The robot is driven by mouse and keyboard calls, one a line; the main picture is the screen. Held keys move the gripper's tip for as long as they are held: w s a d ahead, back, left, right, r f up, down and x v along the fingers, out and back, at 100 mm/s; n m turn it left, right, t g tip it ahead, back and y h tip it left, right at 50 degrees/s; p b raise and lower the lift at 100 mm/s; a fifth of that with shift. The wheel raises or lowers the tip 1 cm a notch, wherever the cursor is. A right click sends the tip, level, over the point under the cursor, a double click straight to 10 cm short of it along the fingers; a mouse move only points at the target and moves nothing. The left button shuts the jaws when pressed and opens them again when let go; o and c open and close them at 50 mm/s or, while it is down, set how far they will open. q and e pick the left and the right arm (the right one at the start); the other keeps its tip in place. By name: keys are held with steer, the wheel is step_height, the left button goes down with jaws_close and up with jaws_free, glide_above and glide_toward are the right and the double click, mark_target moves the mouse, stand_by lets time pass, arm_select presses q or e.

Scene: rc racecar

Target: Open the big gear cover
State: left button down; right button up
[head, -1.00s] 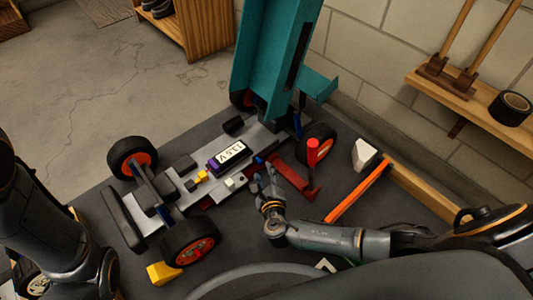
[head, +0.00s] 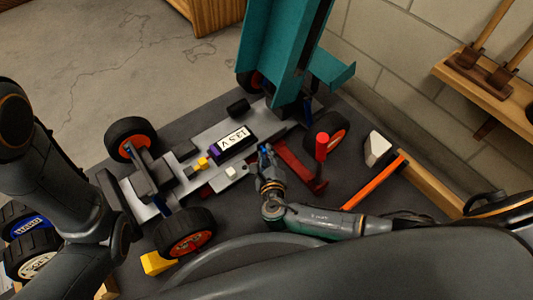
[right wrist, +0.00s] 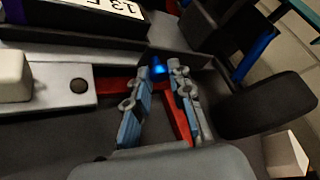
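An RC car chassis (head: 205,140) lies on a dark bench. A red angled part (head: 300,170) with an upright red knob (head: 321,147) is at its right side; I cannot tell whether this is the big gear cover. My right gripper (head: 264,150) is just left of the red part, by the chassis edge. In the right wrist view its two fingers (right wrist: 166,72) stand slightly apart, with a small blue piece (right wrist: 158,67) near the tips and a red strip (right wrist: 178,112) showing between them. I cannot see it gripping anything. My left arm is at the left; its gripper does not show.
A purple battery marked 13.5V (head: 232,142) sits on the chassis. A teal body shell (head: 280,60) stands raised behind. Loose wheels (head: 30,240) are at lower left. A wooden shelf (head: 500,95) is on the wall.

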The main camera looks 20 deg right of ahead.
jaws_close()
steer(key=shift+d+r, duration=0.1)
steer(key=shift+d, duration=0.05)
steer(key=s+d+n+y+p, duration=0.2)
steer(key=y+p, duration=0.1)
steer(key=shift+r+n, duration=0.15)
steer(key=shift+n, duration=0.25)
steer(key=shift+s+d+f+n+y, duration=0.1)
steer(key=shift+s+d+n+y, duration=0.25)
steer(key=shift+y, duration=0.3)
steer(key=shift+s+d+f+n+y, duration=0.1)
steer(key=shift+d+n+y, duration=0.2)
steer(key=shift+n+y, duration=0.3)
steer(key=o, duration=0.9)
jaws_free()
steer(key=shift+c, duration=0.2)
